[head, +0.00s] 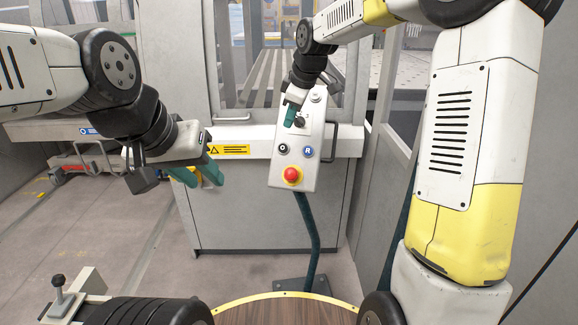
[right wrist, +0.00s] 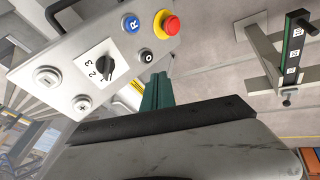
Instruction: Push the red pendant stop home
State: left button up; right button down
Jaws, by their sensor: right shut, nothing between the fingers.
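The red pendant stop (head: 292,175) is a mushroom button on a yellow collar at the lower end of the grey pendant panel (head: 281,178). It also shows in the right wrist view (right wrist: 171,25), near the top. My right gripper (head: 289,122) is shut and empty. Its teal fingers are in front of the upper part of the panel, above the stop in the head view and apart from it. In the right wrist view the fingertips (right wrist: 156,80) point towards the black O button. My left gripper (head: 198,178) appears open and empty, left of the pendant.
The panel also carries a blue R button (head: 308,152), a black O button (head: 283,149) and a black selector knob (right wrist: 105,66). A teal post (head: 311,230) supports the pendant. The grey machine cabinet (head: 240,205) stands behind. A round wooden top (head: 285,310) is at the front.

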jog(key=s+d+f, duration=0.2)
jog(key=s+f, duration=0.2)
jog(key=s, duration=0.4)
jog(key=shift+s, duration=0.3)
send_near(288, 176)
notch_tip(288, 176, down, 3)
jog(key=a, duration=0.2)
jog(key=shift+w+d+f, duration=0.25)
jog(key=shift+w+f, duration=0.4)
jog(key=shift+f, duration=0.1)
jog(key=shift+w+d+f, duration=0.1)
jog(key=shift+w+f, duration=0.2)
jog(key=shift+w, duration=0.15)
